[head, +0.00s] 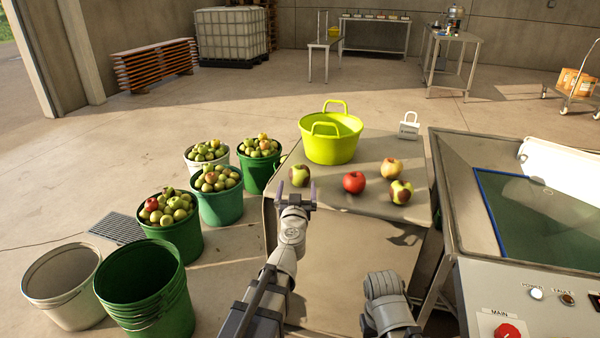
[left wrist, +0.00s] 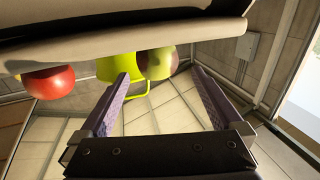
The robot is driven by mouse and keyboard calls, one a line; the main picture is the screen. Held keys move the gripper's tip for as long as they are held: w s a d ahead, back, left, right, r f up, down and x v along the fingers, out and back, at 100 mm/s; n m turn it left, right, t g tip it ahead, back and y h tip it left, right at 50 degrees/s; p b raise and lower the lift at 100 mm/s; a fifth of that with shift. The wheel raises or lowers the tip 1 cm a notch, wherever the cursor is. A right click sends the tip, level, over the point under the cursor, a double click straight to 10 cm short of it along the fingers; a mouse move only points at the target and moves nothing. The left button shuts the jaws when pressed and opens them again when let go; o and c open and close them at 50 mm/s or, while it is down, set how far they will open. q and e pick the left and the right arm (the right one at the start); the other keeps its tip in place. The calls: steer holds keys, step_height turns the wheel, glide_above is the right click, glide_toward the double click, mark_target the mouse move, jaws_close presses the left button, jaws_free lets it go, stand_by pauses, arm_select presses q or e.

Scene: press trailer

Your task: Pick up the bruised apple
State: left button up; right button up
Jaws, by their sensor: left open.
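A green apple with a dark brown patch (head: 299,175) sits at the near left of the metal table; it also shows in the left wrist view (left wrist: 158,62). A second greenish apple with dark brown patches (head: 401,192) sits at the right of the table. My left gripper (head: 296,192) is open and empty, with its fingers pointing at the left patched apple from the near table edge. In the left wrist view that apple appears beyond and between the fingertips (left wrist: 160,77), apart from them. My right gripper is not in view; only part of that arm shows.
A red apple (head: 354,182) and a yellow-red apple (head: 391,168) share the table (head: 340,205). Buckets of apples (head: 172,222) stand left. A press-side machine (head: 470,215) stands close on the right.

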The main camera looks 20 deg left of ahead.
mark_target(299, 171)
arm_select(q)
steer(key=shift+x, duration=1.3)
steer(key=shift+w+r, duration=0.25)
steer(key=shift+w, duration=0.2)
steer(key=x, duration=0.1)
steer(key=p+x, duration=0.1)
steer(key=x, duration=0.1)
steer(key=shift+w+d+r, duration=0.1)
steer(key=shift+w+r, duration=0.15)
steer(key=shift+w, duration=0.45)
steer(key=shift+s, duration=0.1)
steer(key=c, duration=1.3)
